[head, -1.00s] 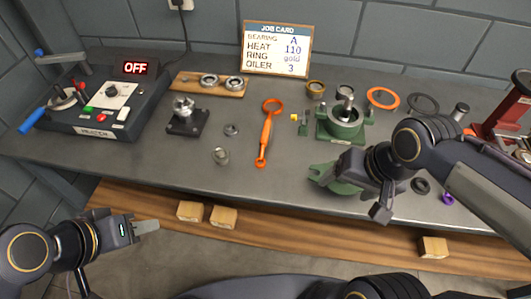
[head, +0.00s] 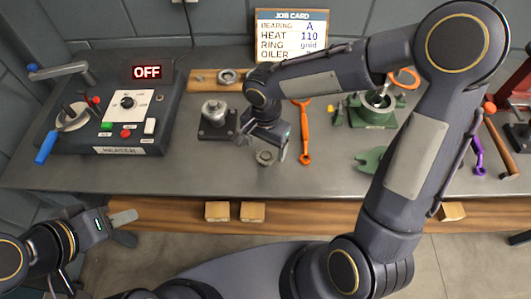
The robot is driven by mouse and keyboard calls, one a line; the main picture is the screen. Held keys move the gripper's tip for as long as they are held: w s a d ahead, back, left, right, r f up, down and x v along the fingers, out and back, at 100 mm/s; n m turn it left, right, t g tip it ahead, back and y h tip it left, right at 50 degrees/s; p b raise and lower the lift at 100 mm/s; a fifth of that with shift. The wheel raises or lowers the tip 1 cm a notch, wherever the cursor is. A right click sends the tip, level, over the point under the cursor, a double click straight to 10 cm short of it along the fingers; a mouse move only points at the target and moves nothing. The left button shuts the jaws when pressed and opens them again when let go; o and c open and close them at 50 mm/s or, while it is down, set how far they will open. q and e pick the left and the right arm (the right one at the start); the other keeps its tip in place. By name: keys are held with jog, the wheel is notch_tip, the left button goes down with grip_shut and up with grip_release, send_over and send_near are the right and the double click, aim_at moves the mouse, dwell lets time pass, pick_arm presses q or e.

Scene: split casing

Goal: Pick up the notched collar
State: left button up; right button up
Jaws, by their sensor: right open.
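A small grey metal ring-like part (head: 265,157) lies on the bench in front of my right gripper. Its details are too small to tell whether it is the notched collar. A second small grey part, seen earlier just behind it, is now hidden by my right gripper. My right gripper (head: 262,146) is open and points down over that spot, close to the visible part. I see nothing held in it. My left gripper (head: 124,217) is low at the left, in front of the bench edge, and looks empty; its jaw opening is unclear.
The black stand with a metal hub (head: 215,117) is just left of my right gripper. The orange wrench (head: 304,130) lies to its right, then the green housing (head: 372,112). The heater (head: 125,115) fills the left. My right arm covers much of the right side.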

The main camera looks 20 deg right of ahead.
notch_tip(320, 180, down, 2)
jog(key=shift+f, duration=0.15)
jog(key=shift+f+b, duration=0.25)
jog(key=shift+b, duration=0.3)
dwell(0.4)
jog(key=c, duration=1.1)
